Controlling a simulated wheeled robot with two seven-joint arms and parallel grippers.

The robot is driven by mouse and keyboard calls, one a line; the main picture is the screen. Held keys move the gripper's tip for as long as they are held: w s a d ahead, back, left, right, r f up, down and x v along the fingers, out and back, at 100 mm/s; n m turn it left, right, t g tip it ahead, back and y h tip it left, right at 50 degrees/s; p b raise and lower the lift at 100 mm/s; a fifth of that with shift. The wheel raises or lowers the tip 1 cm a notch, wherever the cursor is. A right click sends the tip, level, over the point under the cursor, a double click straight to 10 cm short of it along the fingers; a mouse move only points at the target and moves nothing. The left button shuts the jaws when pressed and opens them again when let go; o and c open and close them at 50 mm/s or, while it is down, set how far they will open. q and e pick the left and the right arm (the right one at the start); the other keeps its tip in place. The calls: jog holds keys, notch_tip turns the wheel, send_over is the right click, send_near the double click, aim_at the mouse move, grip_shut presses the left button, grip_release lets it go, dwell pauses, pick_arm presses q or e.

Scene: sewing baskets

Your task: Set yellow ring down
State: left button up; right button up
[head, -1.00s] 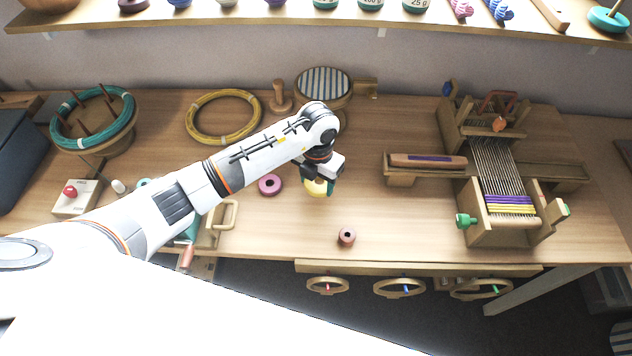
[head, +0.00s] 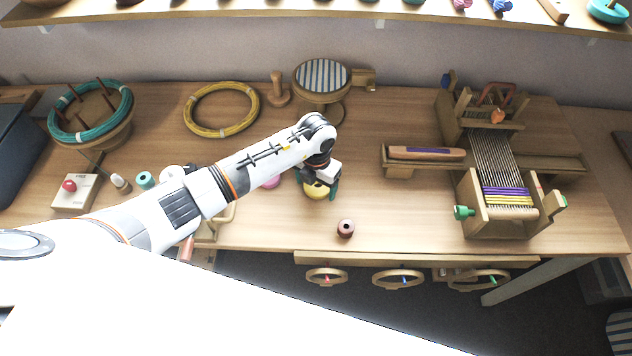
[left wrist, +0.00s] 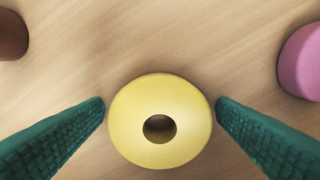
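The yellow ring (head: 315,191), a thick disc with a dark centre hole, appears to rest flat on the wooden table below my left gripper (head: 320,190). In the left wrist view the yellow ring (left wrist: 130,125) lies between the two green fingers of the left gripper (left wrist: 160,103). A narrow gap shows on each side, so the fingers stand open around it. In the head view the gripper partly covers the ring. My right gripper is not in view.
A brownish-pink spool (head: 346,228) stands near the front edge. A pink ring (head: 271,182) is partly hidden behind my arm; it also shows in the left wrist view (left wrist: 303,62). A yellow hoop (head: 222,132) lies behind, and a loom (head: 500,170) stands right.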

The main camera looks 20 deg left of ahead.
pick_arm(q)
notch_tip(320, 180, up, 12)
jog(key=shift+r+b, duration=0.2)
jog(key=shift+b, duration=0.25)
dwell(0.6)
